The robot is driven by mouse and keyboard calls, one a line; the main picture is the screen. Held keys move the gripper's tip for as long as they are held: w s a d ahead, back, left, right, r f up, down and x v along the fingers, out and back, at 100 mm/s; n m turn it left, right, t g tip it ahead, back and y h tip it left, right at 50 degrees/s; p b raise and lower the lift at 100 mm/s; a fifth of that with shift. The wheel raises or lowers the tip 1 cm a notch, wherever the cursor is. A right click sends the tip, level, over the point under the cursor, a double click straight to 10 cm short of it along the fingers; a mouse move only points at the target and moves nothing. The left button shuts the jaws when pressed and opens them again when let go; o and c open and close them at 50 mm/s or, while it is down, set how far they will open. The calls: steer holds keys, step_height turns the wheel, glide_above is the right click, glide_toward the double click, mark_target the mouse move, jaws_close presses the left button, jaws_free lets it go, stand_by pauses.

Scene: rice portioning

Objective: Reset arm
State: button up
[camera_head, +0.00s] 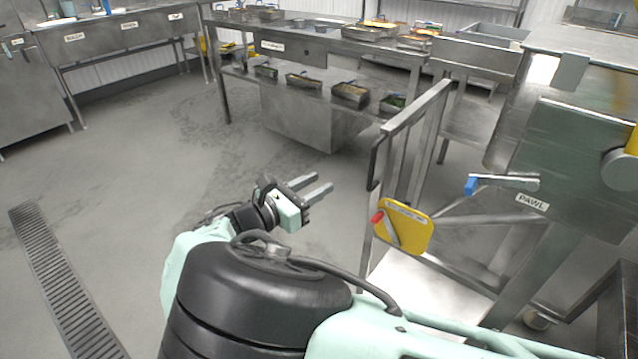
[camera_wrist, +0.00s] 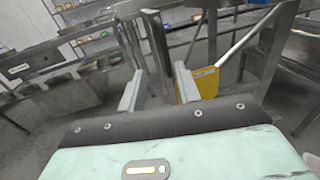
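My gripper (camera_head: 318,186) is in the middle of the head view, held out over open floor on my mint-green and black arm. Its two grey fingers stand apart with nothing between them. In the wrist view the fingers (camera_wrist: 158,88) also show spread with an empty gap. The gripper is left of a metal frame and touches nothing that I can see.
A steel frame (camera_head: 410,130) with a yellow panel (camera_head: 408,232) and a tilting metal vessel marked PAWL (camera_head: 580,150) stand close on the right. A steel table (camera_head: 320,45) with several food pans is at the back. A floor drain (camera_head: 60,285) runs at left. Floor at left is clear.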

steer(key=s+d+m+g+y+p, duration=0.4)
steer(key=d+m+g, duration=0.4)
steer(key=d, duration=0.4)
steer(key=s+d+r+m+g+y+p, duration=0.2)
steer(key=s+r+m+y, duration=0.3)
steer(key=s+r, duration=0.3)
steer(key=s+d+r+m+g+y+p, duration=0.2)
steer(key=s+r+m, duration=0.4)
steer(key=s, duration=1.1)
steer(key=shift+s+d+r+y+p, duration=0.2)
steer(key=shift+d+r+y+p, duration=0.35)
steer(key=shift+r+y, duration=1)
steer(key=shift+d+r, duration=0.1)
steer(key=shift+r, duration=0.05)
